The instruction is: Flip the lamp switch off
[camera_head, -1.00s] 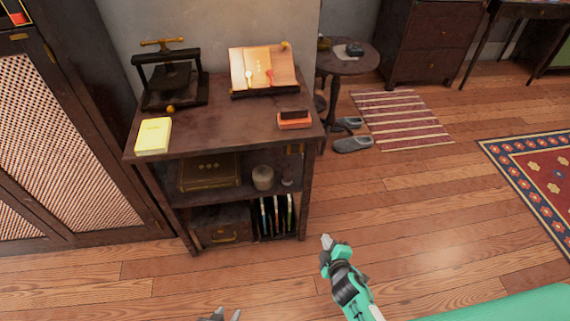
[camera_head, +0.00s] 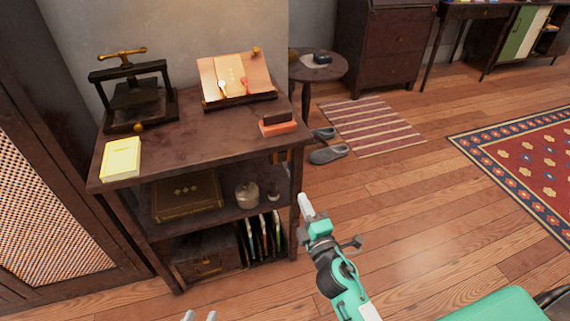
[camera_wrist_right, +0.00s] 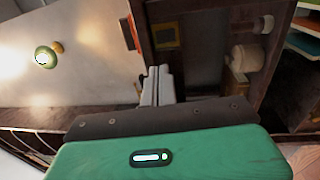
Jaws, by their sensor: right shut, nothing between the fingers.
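A green round lamp (camera_wrist_right: 45,57) glows in the right wrist view and lights the pale wall around it. The head view does not show it. A small brass-framed plate (camera_wrist_right: 165,35) on the dark shelf unit may be its switch; it also shows under the tabletop's right end in the head view (camera_head: 281,157). I cannot tell the switch's position. My right gripper (camera_head: 305,203) is shut and empty, in front of the shelf's right side. Its fingers (camera_wrist_right: 157,86) point toward the plate and look apart from it.
The shelf unit's top (camera_head: 200,130) holds a book press (camera_head: 135,100), a yellow book (camera_head: 121,158), a bookstand (camera_head: 238,78) and an orange-and-brown block (camera_head: 278,124). Its lower shelves hold a box (camera_head: 187,194), a jar (camera_head: 247,194) and books.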

